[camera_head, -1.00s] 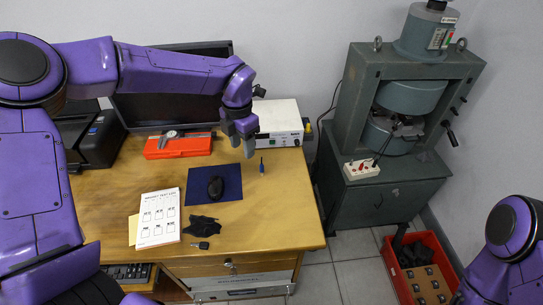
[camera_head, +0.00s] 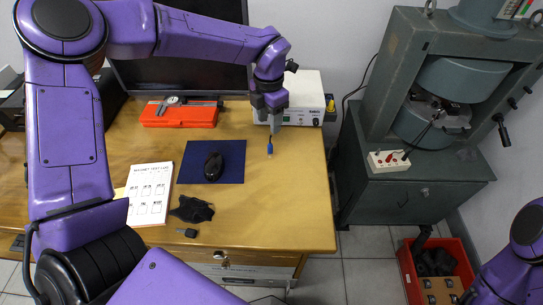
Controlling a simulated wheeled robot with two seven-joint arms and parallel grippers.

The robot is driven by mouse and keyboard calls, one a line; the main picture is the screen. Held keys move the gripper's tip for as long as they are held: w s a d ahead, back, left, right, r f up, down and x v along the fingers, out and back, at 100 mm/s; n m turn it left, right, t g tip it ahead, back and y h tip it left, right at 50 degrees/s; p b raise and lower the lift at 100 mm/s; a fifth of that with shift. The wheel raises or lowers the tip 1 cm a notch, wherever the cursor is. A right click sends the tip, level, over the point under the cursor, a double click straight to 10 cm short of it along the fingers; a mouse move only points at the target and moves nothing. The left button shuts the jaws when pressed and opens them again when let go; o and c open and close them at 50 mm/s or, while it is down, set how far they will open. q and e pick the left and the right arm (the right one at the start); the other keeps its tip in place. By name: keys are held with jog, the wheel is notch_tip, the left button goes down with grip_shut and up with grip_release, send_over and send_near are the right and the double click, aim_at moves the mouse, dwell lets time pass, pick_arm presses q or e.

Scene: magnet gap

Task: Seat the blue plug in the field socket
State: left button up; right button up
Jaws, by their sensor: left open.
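The small blue plug (camera_head: 270,147) stands on the wooden desk, right of the dark blue mat. My left gripper (camera_head: 271,121) is open and empty. In the picture it is just above the plug, pointing down, with a small gap between them. A white socket box (camera_head: 388,160) with red and dark sockets sits on the ledge of the big green magnet (camera_head: 440,95). I cannot tell which of its holes is the field socket. My right arm shows at the lower right edge, but its gripper is out of view.
A white instrument (camera_head: 303,98) stands behind my left gripper. A black mouse (camera_head: 213,167) lies on the blue mat (camera_head: 231,158). An orange case (camera_head: 180,115), a paper list (camera_head: 150,193) and a black cloth (camera_head: 192,209) are farther left. A red crate (camera_head: 411,278) stands on the floor.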

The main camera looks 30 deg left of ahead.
aim_at(270, 144)
pick_arm(q)
notch_tip(270, 144, down, 11)
jog(key=shift+w+r+p, duration=0.1)
jog(key=shift+r+p, duration=0.1)
jog(key=shift+p, duration=0.6)
grip_shut()
